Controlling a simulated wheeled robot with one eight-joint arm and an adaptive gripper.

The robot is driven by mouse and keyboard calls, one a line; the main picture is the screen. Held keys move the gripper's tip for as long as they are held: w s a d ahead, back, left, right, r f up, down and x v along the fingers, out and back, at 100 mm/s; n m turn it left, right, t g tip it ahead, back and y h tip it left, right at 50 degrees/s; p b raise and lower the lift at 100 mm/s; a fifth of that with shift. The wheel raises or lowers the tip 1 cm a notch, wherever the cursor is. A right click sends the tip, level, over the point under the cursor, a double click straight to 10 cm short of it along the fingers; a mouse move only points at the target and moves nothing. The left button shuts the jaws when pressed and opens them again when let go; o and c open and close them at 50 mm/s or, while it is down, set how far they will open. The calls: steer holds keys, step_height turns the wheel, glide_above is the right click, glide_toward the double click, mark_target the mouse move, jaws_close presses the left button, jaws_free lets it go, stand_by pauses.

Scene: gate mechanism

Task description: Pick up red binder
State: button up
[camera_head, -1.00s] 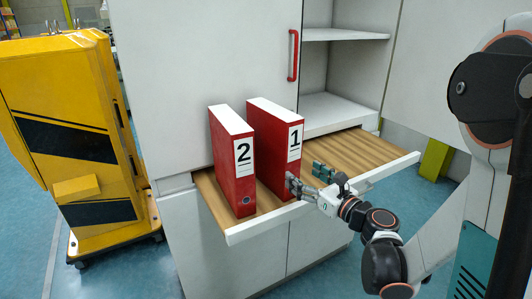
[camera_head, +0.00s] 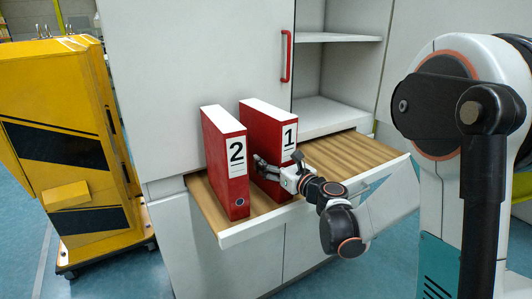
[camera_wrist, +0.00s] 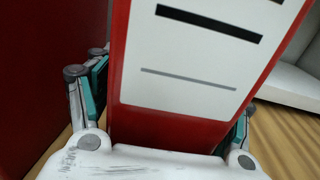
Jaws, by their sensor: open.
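Two red binders stand upright on the pulled-out wooden drawer. Binder 2 (camera_head: 231,170) is on the left, and binder 1 (camera_head: 272,140) is just right of it. My gripper (camera_head: 276,172) is at the lower front of binder 1. In the wrist view, its two fingers with teal pads (camera_wrist: 168,105) are spread on either side of binder 1 (camera_wrist: 165,128), whose white label fills the upper middle. The left finger lies in the gap between the binders. Neither finger is clearly pressed on the binder.
The drawer (camera_head: 340,150) has bare wood to the right of the binders. A white cabinet (camera_head: 190,60) with a red handle (camera_head: 286,56) rises behind, with open shelves (camera_head: 335,75) at right. A yellow cart (camera_head: 60,150) stands at the left.

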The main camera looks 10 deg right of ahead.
steer(key=c, duration=1.6)
